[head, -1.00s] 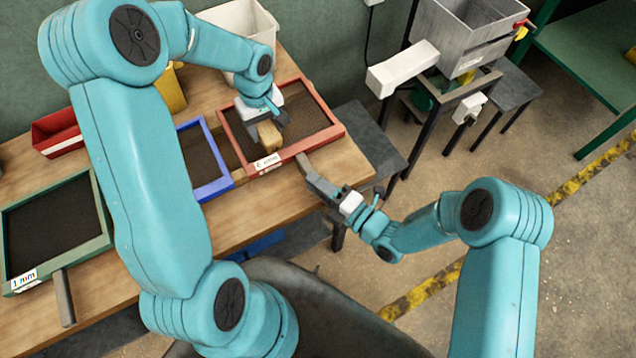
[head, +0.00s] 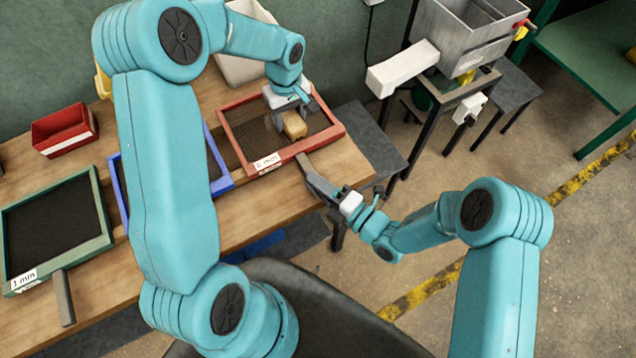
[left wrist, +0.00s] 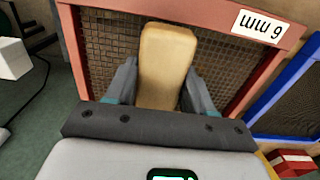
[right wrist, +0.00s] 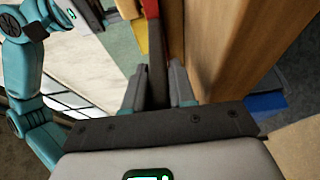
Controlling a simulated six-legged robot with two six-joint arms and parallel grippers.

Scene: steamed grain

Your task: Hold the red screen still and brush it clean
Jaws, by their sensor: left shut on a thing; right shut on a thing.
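The red screen (head: 233,128) lies on the wooden table, its dark mesh inside a red frame with a "6 mm" label. My left gripper (head: 294,116) is shut on a tan brush block (head: 295,126) over the right part of the mesh. In the left wrist view the brush (left wrist: 166,62) sits between the fingers against the mesh; its underside is hidden. My right gripper (head: 318,182) is shut on the screen's handle (head: 304,164) at the table's front edge. The handle also shows between the fingers in the right wrist view (right wrist: 157,70).
A blue-framed screen (head: 217,158) lies left of the red one, partly behind my left arm. A green-framed screen (head: 108,222) and a red bin (head: 65,132) are further left. A metal hopper (head: 465,35) stands on the right beyond the table.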

